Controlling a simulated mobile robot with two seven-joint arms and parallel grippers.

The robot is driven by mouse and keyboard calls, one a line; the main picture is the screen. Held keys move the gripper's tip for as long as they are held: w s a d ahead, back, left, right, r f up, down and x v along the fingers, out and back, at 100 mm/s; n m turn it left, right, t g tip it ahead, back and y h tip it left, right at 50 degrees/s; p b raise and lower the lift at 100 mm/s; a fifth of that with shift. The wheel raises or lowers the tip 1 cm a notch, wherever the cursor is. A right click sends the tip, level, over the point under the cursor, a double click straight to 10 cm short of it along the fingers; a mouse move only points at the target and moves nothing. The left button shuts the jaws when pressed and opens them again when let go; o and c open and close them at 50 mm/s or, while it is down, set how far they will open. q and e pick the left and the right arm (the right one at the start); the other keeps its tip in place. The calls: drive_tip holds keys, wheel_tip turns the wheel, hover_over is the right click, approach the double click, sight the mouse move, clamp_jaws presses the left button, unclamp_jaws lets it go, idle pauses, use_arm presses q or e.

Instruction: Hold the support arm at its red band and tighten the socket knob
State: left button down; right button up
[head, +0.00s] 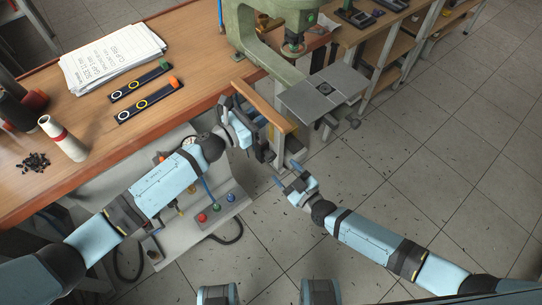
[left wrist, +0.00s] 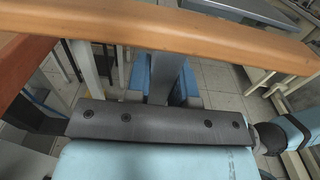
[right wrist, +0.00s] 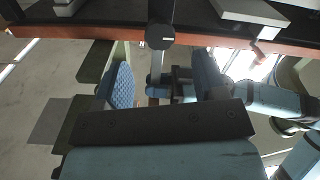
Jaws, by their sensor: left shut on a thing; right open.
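My left gripper (head: 243,125) is beside the orange-brown wooden board at the bench's front edge. In the left wrist view its blue fingers (left wrist: 164,75) are shut on a grey bar, which looks like the support arm (left wrist: 166,68). No red band can be made out; the fingers may hide it. My right gripper (head: 286,178) is open and empty, below and right of the left one. In the right wrist view, a dark round knob (right wrist: 160,37), likely the socket knob, shows beyond and between its spread fingers (right wrist: 162,85), apart from them.
The wooden board (head: 263,107) runs close above both grippers. A green press (head: 285,15) and grey plate (head: 318,97) stand behind. A panel with coloured buttons (head: 216,208) and loose cable are below left.

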sight(272, 158)
drive_tip(key=x, duration=0.7)
drive_tip(key=shift+w+a, duration=0.1)
drive_tip(key=shift+w, duration=0.05)
drive_tip(key=c, duration=0.9)
